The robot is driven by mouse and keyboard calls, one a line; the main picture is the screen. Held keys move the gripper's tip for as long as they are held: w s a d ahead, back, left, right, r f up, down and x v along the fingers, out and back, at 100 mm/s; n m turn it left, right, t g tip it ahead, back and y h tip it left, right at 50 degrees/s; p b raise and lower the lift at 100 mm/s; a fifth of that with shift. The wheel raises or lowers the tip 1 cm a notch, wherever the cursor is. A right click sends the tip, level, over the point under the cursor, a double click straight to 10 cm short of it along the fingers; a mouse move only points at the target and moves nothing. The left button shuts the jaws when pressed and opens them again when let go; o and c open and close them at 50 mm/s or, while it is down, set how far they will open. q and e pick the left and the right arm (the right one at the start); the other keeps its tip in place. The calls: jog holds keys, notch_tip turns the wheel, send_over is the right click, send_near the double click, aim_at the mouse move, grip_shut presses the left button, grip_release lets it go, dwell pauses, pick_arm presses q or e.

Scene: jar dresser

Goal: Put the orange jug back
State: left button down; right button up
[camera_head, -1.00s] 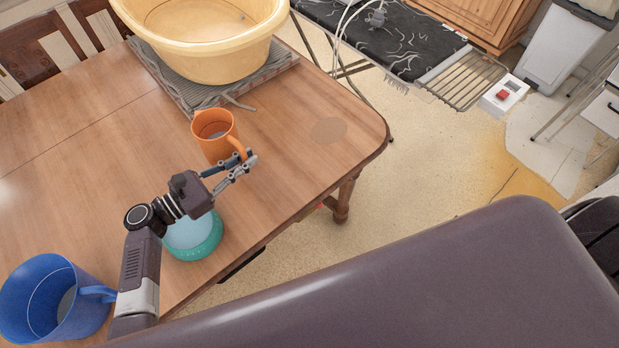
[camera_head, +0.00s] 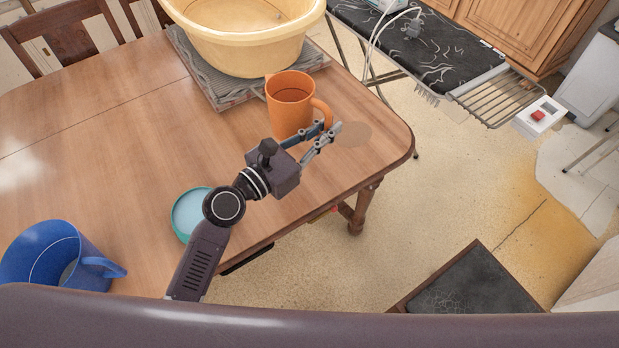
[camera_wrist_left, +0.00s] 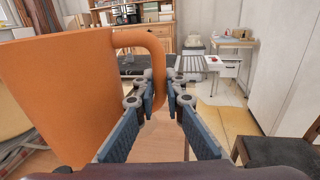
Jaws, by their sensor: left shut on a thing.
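The orange jug (camera_head: 289,108) is upright over the table's right end, in front of the yellow basin. Whether its base touches the table I cannot tell. My left gripper (camera_head: 325,134) is shut on the jug's handle, at the jug's right side. In the left wrist view the jug (camera_wrist_left: 60,90) fills the left side, and its handle runs down between the fingers of my gripper (camera_wrist_left: 164,100). My right gripper is not in view.
A teal-rimmed bowl (camera_head: 186,212) and a blue jug (camera_head: 50,255) stand nearer me on the wooden table (camera_head: 110,140). A dark-seated chair (camera_head: 465,285) is at the lower right.

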pick_arm(q)
jog(key=shift+f+b, duration=4.8)
jog(key=shift+f, duration=4.9)
jog(key=shift+f, duration=0.1)
jog(key=c, duration=2.1)
grip_release()
jog(key=shift+o, duration=0.6)
